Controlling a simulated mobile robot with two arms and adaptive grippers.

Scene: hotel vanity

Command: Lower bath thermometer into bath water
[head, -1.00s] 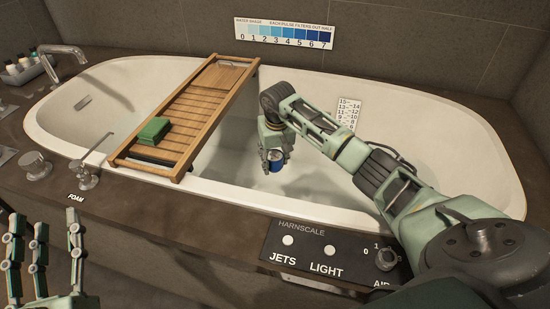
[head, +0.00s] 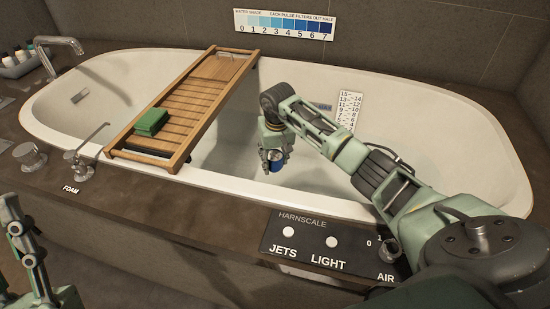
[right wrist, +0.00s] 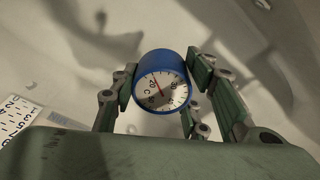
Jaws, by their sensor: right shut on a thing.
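The bath thermometer (head: 277,164) is a short blue cylinder with a white dial. My right gripper (head: 272,162) is shut on it and holds it over the inside of the bathtub (head: 400,103). In the right wrist view the thermometer (right wrist: 161,66) sits between the two green fingers, dial towards the camera. The tub looks pale inside; I cannot clearly make out a water surface or whether the thermometer touches it. My left gripper (head: 28,243) is partly in view at the lower left, away from the tub, and its opening is unclear.
A wooden bath tray (head: 190,112) spans the tub left of my right gripper, with a green block (head: 151,122) on it. A scale card (head: 348,108) is at the far tub wall. A control panel (head: 320,243) lies along the front rim. A tap (head: 58,44) stands at back left.

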